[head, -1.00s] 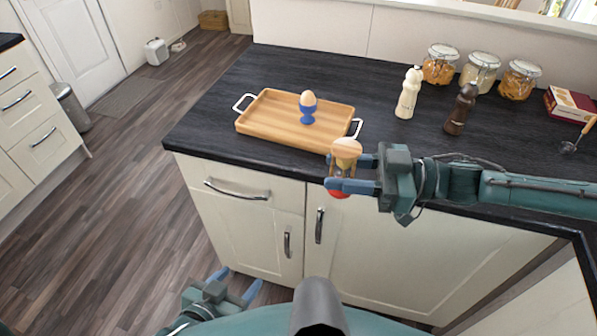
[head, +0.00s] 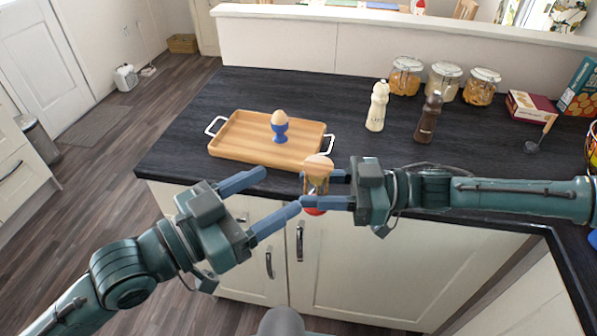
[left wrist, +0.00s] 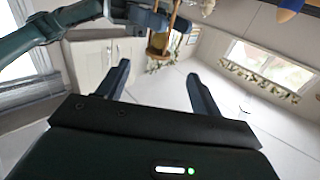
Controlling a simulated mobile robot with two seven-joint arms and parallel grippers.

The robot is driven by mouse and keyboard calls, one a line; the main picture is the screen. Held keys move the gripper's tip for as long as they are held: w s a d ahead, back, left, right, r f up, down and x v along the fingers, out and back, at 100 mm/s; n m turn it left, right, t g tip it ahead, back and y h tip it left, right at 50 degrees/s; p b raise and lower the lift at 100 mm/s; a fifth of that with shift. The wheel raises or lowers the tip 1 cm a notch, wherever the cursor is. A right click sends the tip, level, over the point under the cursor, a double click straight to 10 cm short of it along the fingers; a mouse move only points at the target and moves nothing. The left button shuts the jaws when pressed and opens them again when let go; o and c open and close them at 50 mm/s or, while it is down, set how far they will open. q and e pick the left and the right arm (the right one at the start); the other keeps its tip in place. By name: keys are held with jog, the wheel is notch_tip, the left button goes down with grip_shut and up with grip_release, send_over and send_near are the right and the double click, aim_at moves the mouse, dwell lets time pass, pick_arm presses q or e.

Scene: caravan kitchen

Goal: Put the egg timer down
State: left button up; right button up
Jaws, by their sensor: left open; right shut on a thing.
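The egg timer (head: 318,165) is a small sandglass with wooden end discs, slim posts and some red at its lower end. My right gripper (head: 322,189) is shut on it and holds it roughly upright by the counter's front edge. The timer also shows in the left wrist view (left wrist: 159,43), partly covered by the right gripper's fingers. My left gripper (head: 280,190) is open and empty. Its fingers point at the timer from the left, with a gap between them and it.
On the dark counter (head: 260,88) stands a wooden tray (head: 235,150) with white handles, holding an egg in a blue cup (head: 279,130). A white mill (head: 377,106), a brown mill (head: 428,118) and jars (head: 443,82) stand behind. Bare counter lies between tray and mills.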

aim_at(318, 162)
pick_arm(q)
jog(key=x, duration=0.9)
jog(key=shift+w+d, duration=0.2)
jog(key=shift+d, duration=0.1)
jog(key=shift+c, duration=0.6)
jog(key=c, duration=0.9)
jog(key=shift+c, duration=0.4)
pick_arm(e)
jog(key=o, duration=1.1)
